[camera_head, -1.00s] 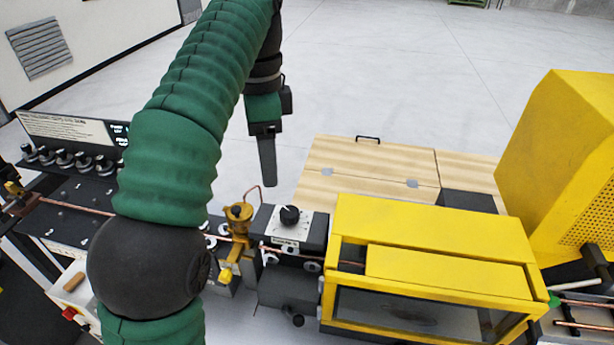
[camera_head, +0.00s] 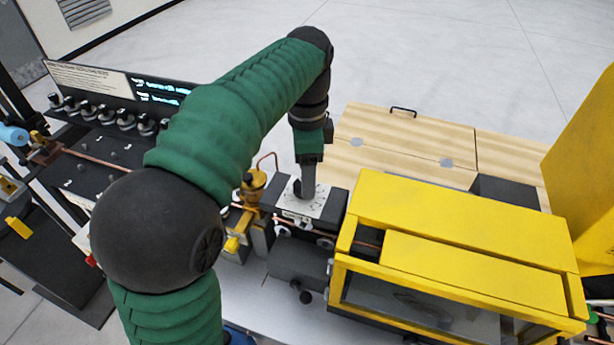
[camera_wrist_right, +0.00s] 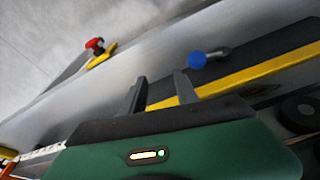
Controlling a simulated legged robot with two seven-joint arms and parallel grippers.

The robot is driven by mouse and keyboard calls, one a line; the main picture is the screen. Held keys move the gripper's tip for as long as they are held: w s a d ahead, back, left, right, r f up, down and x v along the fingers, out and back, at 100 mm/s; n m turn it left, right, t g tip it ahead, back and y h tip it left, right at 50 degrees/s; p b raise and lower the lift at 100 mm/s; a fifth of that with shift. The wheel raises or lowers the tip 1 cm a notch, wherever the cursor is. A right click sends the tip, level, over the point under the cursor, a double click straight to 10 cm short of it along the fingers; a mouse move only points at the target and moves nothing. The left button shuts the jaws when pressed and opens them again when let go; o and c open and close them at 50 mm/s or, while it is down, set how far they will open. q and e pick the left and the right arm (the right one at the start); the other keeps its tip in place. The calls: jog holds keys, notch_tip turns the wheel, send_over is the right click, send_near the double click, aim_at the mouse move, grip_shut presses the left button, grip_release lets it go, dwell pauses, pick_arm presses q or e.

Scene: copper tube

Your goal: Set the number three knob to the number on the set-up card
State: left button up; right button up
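A white dial plate (camera_head: 318,207) with dark marks sits on a black block left of the yellow guard. My left gripper (camera_head: 304,192) points down onto the middle of this plate, where its fingers cover the dial knob. I see the fingers edge-on and cannot tell whether they grip it. A row of black knobs (camera_head: 103,113) stands at the far left under a cream panel with text (camera_head: 90,80) too small to read. I cannot tell which item is the set-up card. My right gripper (camera_wrist_right: 160,92) shows only in the right wrist view, its fingers apart and empty.
The yellow guard (camera_head: 462,230) stands close right of the dial. A brass fitting with a copper tube (camera_head: 254,185) is just left of it. Wooden boxes (camera_head: 400,140) lie behind. A blue ball lever (camera_wrist_right: 197,60) is beyond my right fingers.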

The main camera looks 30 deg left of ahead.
pick_arm(q)
jog(key=shift+s+d+f, duration=0.1)
jog(key=shift+s+f, duration=0.05)
jog(key=shift+f, duration=0.2)
jog(key=shift+s+d, duration=0.2)
jog(key=shift+s, duration=0.4)
jog(key=shift+w+a+f, duration=0.1)
jog(key=shift+w+a, duration=0.05)
jog(key=shift+w, duration=0.2)
jog(key=c, duration=0.6)
jog(key=shift+s, duration=0.1)
grip_shut()
pick_arm(e)
jog(key=shift+s+d+r, duration=0.15)
jog(key=shift+s, duration=0.2)
pick_arm(q)
jog(key=shift+r+n, duration=0.2)
jog(key=shift+n, duration=0.1)
pick_arm(e)
jog(key=shift+r, duration=0.15)
